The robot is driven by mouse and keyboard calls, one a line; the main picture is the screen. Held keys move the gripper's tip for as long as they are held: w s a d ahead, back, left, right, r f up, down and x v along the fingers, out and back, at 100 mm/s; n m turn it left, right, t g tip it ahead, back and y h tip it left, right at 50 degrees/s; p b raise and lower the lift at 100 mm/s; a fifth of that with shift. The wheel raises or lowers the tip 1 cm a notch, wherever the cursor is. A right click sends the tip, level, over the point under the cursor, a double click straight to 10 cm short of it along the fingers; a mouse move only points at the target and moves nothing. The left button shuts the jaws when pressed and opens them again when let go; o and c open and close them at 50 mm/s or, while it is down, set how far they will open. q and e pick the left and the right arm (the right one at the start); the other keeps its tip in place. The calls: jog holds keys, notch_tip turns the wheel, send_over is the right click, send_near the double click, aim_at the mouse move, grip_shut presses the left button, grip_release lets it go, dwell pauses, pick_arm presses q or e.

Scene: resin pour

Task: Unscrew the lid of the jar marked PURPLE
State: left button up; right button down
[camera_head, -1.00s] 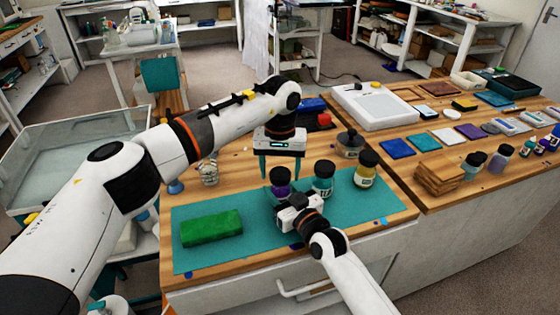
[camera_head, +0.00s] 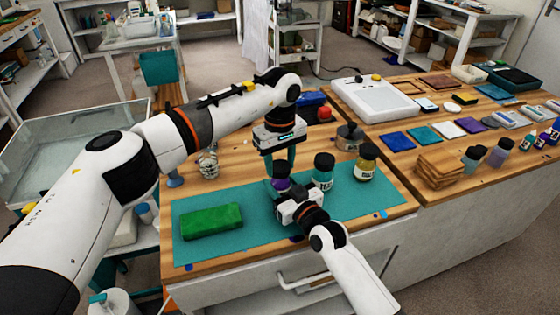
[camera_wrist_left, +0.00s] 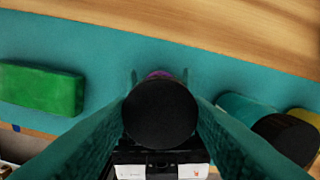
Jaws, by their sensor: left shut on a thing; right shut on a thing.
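The jar with the purple body (camera_head: 281,184) and black lid (camera_head: 281,168) stands upright on the teal mat (camera_head: 340,212). My left gripper (camera_head: 281,164) points down from above, its teal fingers shut on the lid. In the left wrist view the round black lid (camera_wrist_left: 160,112) sits between the two fingers, with a sliver of the purple jar (camera_wrist_left: 160,74) beyond it. My right gripper (camera_head: 287,196) reaches in from the front, low at the jar, and is shut on its body. Its fingertips and the jar's label are mostly hidden.
A teal jar (camera_head: 323,172) stands close to the right, with a yellow jar (camera_head: 366,163) beyond it. A green block (camera_head: 211,221) lies on the mat's left. A grey lidded pot (camera_head: 349,138) and a glass jar (camera_head: 208,162) stand behind. The mat between block and jars is free.

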pick_arm(q)
jog(key=n, duration=2.6)
jog(key=shift+r, duration=0.1)
jog(key=n, duration=0.4)
jog(key=shift+n, duration=0.3)
jog(key=n, duration=0.5)
jog(key=shift+n, duration=0.3)
